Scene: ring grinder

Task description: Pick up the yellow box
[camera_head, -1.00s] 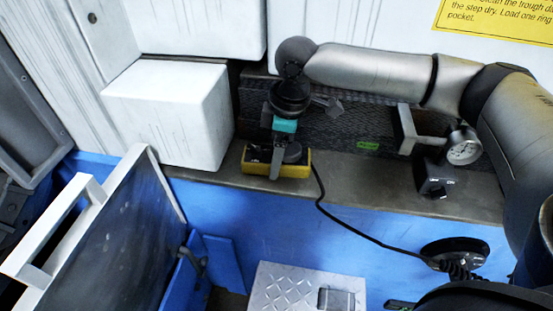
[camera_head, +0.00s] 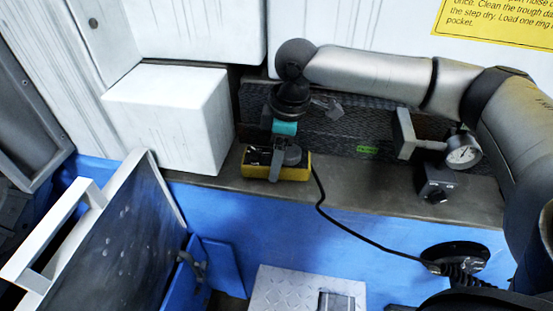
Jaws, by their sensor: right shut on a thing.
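The yellow box (camera_head: 290,174) is a small yellow-sided unit with a dark top, with a black cable at its right end. It is on the grey ledge below the dark textured panel; I cannot tell whether it touches the ledge. My right gripper (camera_head: 277,170) reaches down over it from my arm at the right and is shut on it. The fingers cover part of its top and front. My left gripper does not show.
A white block (camera_head: 172,118) stands close at the left of the box. A dial gauge (camera_head: 462,155) and a black knob unit (camera_head: 436,184) are to the right on the ledge (camera_head: 370,182). The black cable (camera_head: 350,233) hangs over the blue front. An open panel with a white handle (camera_head: 60,240) is at lower left.

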